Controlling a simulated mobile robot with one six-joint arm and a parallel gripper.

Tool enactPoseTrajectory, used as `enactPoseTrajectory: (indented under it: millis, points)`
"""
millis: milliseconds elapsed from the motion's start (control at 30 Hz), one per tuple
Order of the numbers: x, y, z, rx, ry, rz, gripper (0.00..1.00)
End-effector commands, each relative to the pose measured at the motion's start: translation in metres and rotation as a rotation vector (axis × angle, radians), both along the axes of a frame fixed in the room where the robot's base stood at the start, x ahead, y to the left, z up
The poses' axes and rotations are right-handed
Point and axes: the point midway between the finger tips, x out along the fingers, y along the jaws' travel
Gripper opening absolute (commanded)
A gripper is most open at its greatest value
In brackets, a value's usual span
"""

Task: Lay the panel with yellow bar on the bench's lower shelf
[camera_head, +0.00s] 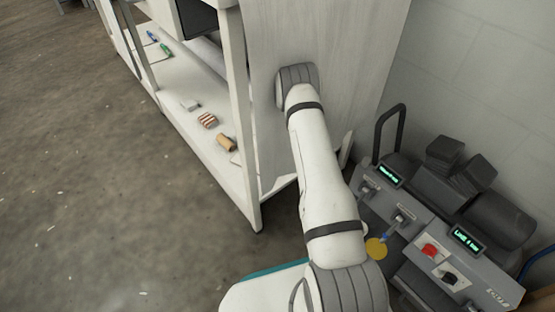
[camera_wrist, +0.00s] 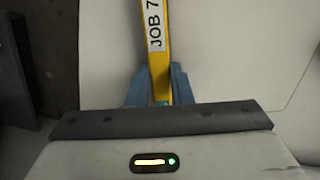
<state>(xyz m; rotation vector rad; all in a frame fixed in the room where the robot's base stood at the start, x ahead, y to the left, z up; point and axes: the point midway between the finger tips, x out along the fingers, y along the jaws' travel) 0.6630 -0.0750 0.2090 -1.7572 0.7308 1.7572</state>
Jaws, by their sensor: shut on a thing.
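In the wrist view my gripper (camera_wrist: 159,90) has its two blue fingers shut on the yellow bar (camera_wrist: 157,55), which carries a label reading "JOB 7". The pale panel (camera_wrist: 225,50) spreads behind the bar. In the head view my arm reaches up to a broad pale upright board (camera_head: 345,45); I cannot tell whether this is the held panel or the bench's end. My gripper and the yellow bar are hidden there. The white bench (camera_head: 236,75) stands left of my arm. Its lower shelf (camera_head: 180,78) shows bare stretches between small objects.
The shelf holds a green item (camera_head: 165,49), a white block (camera_head: 190,105), a striped block (camera_head: 207,120) and a brown block (camera_head: 226,142). A grey control console (camera_head: 425,235) stands close to my arm's right. Open floor (camera_head: 90,170) lies left of the bench.

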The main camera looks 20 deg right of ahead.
Motion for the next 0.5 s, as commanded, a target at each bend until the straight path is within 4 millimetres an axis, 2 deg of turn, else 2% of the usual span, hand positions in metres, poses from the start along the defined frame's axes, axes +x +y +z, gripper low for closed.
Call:
enactPoseTrajectory:
  millis: [267,300,500]
  points:
    - [0.0003,0.0004,-0.0021,0.000,0.000,0.001,0.00]
    - [0.0001,0.0006,-0.0016,0.000,0.000,0.001,0.21]
    - [0.0001,0.0008,-0.0009,0.000,0.000,0.001,0.37]
